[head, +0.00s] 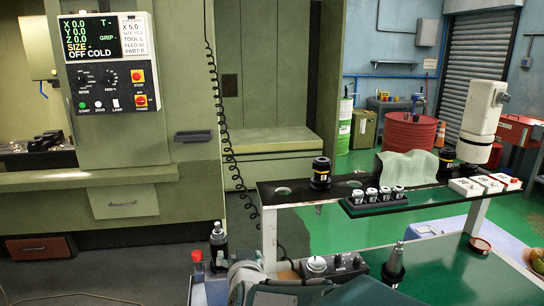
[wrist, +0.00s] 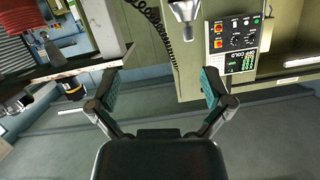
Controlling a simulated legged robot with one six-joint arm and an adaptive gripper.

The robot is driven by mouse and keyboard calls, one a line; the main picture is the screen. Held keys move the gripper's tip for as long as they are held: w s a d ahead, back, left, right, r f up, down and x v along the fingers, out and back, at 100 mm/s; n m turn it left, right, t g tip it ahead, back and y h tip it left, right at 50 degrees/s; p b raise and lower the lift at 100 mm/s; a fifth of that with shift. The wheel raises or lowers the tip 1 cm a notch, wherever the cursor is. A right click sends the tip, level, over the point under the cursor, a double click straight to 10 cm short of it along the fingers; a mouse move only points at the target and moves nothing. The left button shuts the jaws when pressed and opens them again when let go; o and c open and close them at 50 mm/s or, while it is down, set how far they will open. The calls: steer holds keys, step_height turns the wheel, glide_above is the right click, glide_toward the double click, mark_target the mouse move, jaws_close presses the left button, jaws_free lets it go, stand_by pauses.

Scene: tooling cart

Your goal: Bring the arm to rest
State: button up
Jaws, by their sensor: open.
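My gripper (wrist: 161,90) shows in the wrist view, with its two teal-padded fingers spread wide. Nothing is between the fingers; the floor and the base of the green machine show behind the gap. I cannot make out my gripper's fingers in the head view. The wrist view shows the scene upside down, with the control panel (wrist: 236,45) inverted at the upper right.
The tooling cart's black shelf (head: 335,186) holds a black tool holder (head: 321,174), several small labelled holders and a white cylindrical device (head: 482,122). A tapered holder (head: 394,264) stands on the lower green top. The machine's panel (head: 110,85) is at left. Green floor is open behind.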

mark_target(221, 249)
steer(key=s+d+m+g+h, duration=0.1)
steer(key=s+d+g+h, duration=0.2)
steer(key=s+d, duration=2)
steer(key=s+g, duration=0.2)
steer(key=g, duration=0.3)
steer(key=shift+s+g+h, duration=0.3)
steer(key=shift+g, duration=0.1)
steer(key=shift+w+a, duration=0.1)
steer(key=w+a+n+t+y, duration=0.1)
steer(key=w+a+t, duration=0.3)
steer(key=w, duration=0.7)
steer(key=w+a+n+t+y, duration=0.1)
steer(key=w+a+t+y, duration=0.1)
steer(key=w+a, duration=0.7)
steer(key=w+a+f+n+t+y, duration=0.1)
steer(key=w+a+f, duration=0.1)
steer(key=w+a, duration=0.1)
steer(key=w+a+f+n+t+y, duration=0.1)
steer(key=w+a+f+t+y, duration=0.1)
steer(key=w+a, duration=0.2)
steer(key=w+a+f+t+y, duration=0.1)
steer(key=w+a+f, duration=0.2)
steer(key=a, duration=0.4)
steer(key=shift+w+a+n+t+y, duration=0.1)
steer(key=shift+w+n+t+y, duration=0.25)
steer(key=shift+w, duration=0.2)
steer(key=shift+x, duration=3.7)
